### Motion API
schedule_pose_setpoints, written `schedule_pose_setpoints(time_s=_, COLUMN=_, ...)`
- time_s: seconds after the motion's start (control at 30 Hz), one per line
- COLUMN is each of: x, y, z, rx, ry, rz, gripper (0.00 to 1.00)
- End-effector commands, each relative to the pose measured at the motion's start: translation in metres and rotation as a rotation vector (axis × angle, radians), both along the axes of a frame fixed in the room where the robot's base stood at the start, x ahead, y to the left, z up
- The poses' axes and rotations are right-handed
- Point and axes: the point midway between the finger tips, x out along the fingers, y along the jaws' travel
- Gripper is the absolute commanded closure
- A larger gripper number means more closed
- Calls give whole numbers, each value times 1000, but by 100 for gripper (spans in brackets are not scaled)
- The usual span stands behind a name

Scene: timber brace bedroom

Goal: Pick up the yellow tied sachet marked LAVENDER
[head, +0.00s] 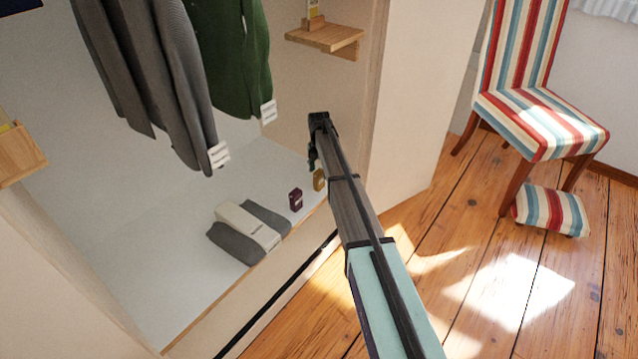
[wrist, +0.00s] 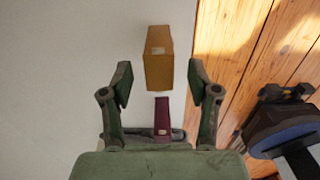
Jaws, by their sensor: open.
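A mustard-yellow, block-shaped sachet (head: 319,180) stands on the wardrobe floor, partly beside my arm. In the wrist view the yellow sachet (wrist: 158,60) shows a small pale label, whose lettering I cannot read; no tie can be made out. My gripper (head: 318,140) is inside the wardrobe, near the sachet in the head view. In the wrist view my gripper (wrist: 161,84) is open and empty, its fingers spread to either side, with the sachet ahead between and beyond the fingertips. I cannot tell the height gap.
A dark purple sachet (head: 296,199) stands close by, also between the fingers in the wrist view (wrist: 162,115). Folded grey cloth with a pale band (head: 247,226) lies to the left. Grey (head: 150,80) and green (head: 232,55) garments hang above. A small wooden shelf (head: 330,38) juts from the side wall.

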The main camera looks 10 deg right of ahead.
Motion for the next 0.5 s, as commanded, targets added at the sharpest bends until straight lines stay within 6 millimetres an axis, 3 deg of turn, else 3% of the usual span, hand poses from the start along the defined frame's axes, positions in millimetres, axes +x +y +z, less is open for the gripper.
schedule_pose_setpoints(time_s=0.33, x=0, y=0, z=-22, rx=0, ry=0, rz=-1, gripper=40)
schedule_pose_setpoints(time_s=0.5, x=1, y=0, z=-44, rx=0, ry=0, rz=-1, gripper=40)
